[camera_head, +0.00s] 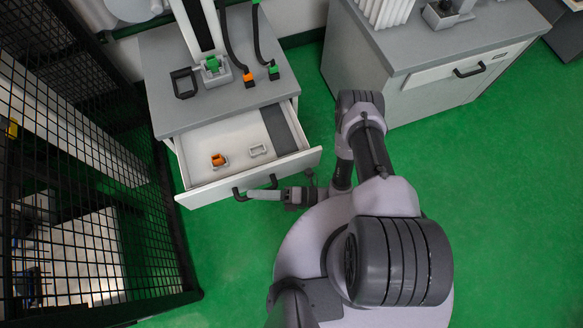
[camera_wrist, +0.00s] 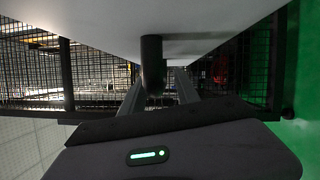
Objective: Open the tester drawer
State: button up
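The tester drawer (camera_head: 212,188) is pulled well out of the grey-topped cabinet (camera_head: 160,90) in the head view. Its dark handle (camera_head: 239,194) is on the white front panel. My gripper (camera_head: 262,193) reaches in from the right, along the front panel, and its fingers are at the handle. In the wrist view the dark handle post (camera_wrist: 152,62) comes down from the white drawer front (camera_wrist: 95,28) between the two fingers of my gripper (camera_wrist: 158,88). The fingers look closed around the handle, though their contact is partly hidden.
An orange part (camera_head: 218,159) and a pale frame (camera_head: 257,150) are in the drawer. A black mesh fence (camera_head: 100,170) stands at the left. A second cabinet (camera_head: 430,75) with a drawer is at the upper right. Green floor (camera_head: 510,200) is clear at right.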

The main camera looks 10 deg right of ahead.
jog(key=s+d+f+p, duration=0.1)
jog(key=s+d, duration=0.1)
jog(key=d, duration=1.5)
jog(key=shift+s, duration=0.3)
jog(key=shift+f, duration=0.1)
